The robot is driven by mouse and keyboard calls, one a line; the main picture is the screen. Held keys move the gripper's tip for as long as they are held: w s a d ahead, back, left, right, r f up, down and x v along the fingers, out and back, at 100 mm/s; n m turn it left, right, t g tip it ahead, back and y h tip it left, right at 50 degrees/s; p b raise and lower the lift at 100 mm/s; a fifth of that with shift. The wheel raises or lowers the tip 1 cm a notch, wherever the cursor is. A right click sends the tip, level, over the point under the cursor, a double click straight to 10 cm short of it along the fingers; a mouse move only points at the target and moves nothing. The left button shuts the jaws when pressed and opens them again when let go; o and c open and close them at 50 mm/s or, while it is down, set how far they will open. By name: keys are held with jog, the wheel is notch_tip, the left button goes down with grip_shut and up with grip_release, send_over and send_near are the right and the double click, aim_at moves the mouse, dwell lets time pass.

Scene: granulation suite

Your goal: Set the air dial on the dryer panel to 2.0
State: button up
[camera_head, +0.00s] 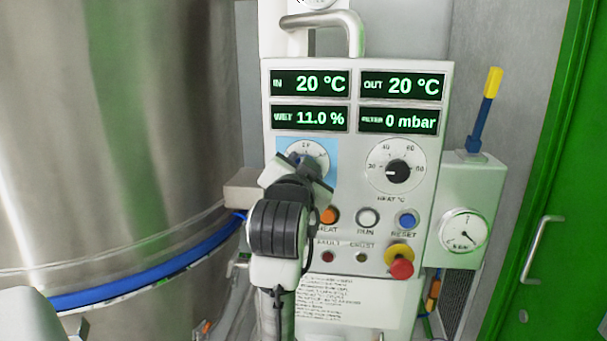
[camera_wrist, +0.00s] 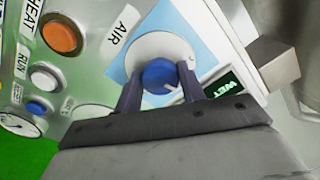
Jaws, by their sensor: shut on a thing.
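The dryer panel (camera_head: 352,150) faces me, with the air dial (camera_head: 311,150) at upper left on a light blue patch. My gripper (camera_head: 300,165) covers most of that dial in the head view. In the wrist view the dial's blue knob (camera_wrist: 160,73) sits on a round white scale plate, beside the word AIR. My gripper (camera_wrist: 157,85) is shut on this knob, one finger on each side. A white pointer line shows on the knob. The scale numbers are too hidden to read a setting.
The heat dial (camera_head: 398,171) is to the right. Below are an orange button (camera_head: 328,216), a blue RESET button (camera_head: 407,219) and a red emergency stop (camera_head: 401,267). A steel vessel (camera_head: 110,130) stands left. A side box with a gauge (camera_head: 463,231) and a yellow-blue lever (camera_head: 487,108) stands right.

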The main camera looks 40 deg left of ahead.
jog(key=shift+m+b, duration=0.3)
jog(key=shift+m, duration=0.7)
jog(key=o, duration=1)
jog(key=shift+c, duration=0.2)
jog(key=b+v, duration=0.4)
jog(key=v, duration=1)
jog(key=shift+a, duration=0.1)
